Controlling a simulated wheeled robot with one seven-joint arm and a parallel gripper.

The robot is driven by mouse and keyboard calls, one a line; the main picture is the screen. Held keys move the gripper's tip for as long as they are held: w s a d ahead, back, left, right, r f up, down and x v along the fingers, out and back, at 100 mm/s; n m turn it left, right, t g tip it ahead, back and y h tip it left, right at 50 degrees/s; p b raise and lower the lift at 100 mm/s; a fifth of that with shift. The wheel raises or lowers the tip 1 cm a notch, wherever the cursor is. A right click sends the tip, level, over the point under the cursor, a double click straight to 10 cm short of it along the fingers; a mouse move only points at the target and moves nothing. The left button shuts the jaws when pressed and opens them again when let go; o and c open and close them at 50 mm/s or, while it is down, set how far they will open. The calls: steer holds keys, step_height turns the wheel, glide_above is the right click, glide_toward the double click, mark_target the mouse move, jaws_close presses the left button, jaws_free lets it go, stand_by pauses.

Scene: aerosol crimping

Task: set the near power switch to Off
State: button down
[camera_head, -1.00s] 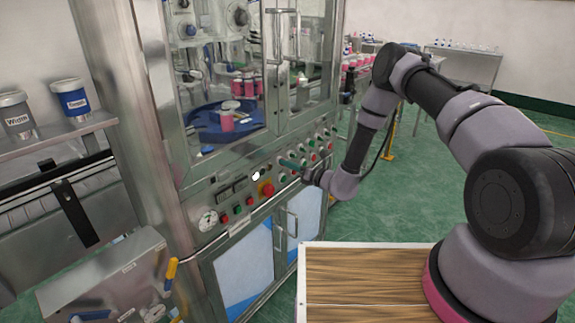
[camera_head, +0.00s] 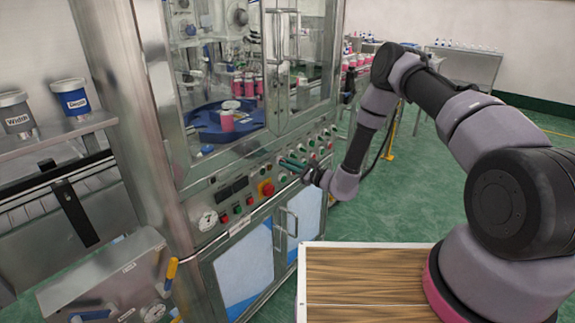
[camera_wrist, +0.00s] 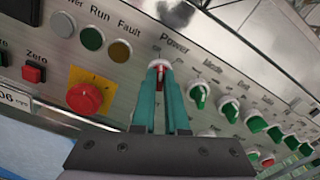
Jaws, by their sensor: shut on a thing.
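The power switch (camera_wrist: 160,71) is a knob with a red grip on a white round base, below the label "Power" in the wrist view. My gripper (camera_wrist: 162,68) has its two teal fingers closed on either side of the red grip. The fingers hide most of the knob, so its exact pointing and any position marks are not readable. In the head view my gripper (camera_head: 283,163) reaches the front panel (camera_head: 214,186) of the machine, and the switch is hidden there.
Left of the switch are the Run lamp (camera_wrist: 92,38), the Fault lamp (camera_wrist: 120,50) and a red emergency button (camera_wrist: 85,98) on a yellow plate. A row of green knobs (camera_wrist: 229,109) lies close on the right. Cabinet door handles (camera_head: 291,220) stick out below.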

steer(key=shift+n, duration=0.6)
steer(key=c, duration=0.9)
jaws_free()
steer(key=shift+c, duration=0.2)
steer(key=v, duration=1.1)
steer(key=shift+a, duration=0.1)
